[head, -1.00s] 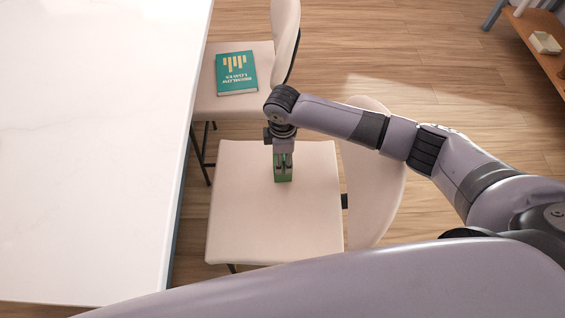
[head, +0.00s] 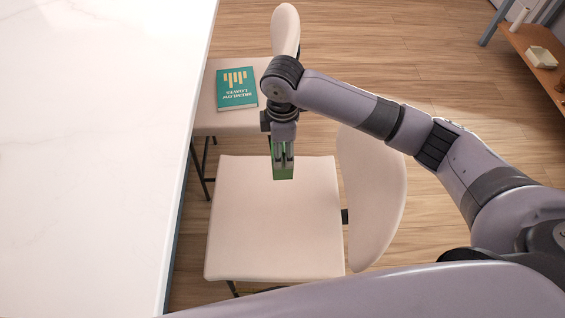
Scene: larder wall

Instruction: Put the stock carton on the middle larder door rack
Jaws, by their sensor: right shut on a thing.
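The stock carton (head: 283,173) is a small green box in the head view. My right gripper (head: 283,160) points down and is shut on it. It holds the carton above the back part of a pale chair seat (head: 275,225), and the carton seems to be clear of the seat. The gripper's fingers cover part of the carton's upper side. My left gripper is not in view. No larder door rack is in view.
A white counter (head: 90,140) fills the left side. A second pale chair (head: 212,118) behind holds a teal book (head: 237,88). The near chair's backrest (head: 370,200) stands right of the carton. A wooden shelf (head: 540,60) with small items is at upper right.

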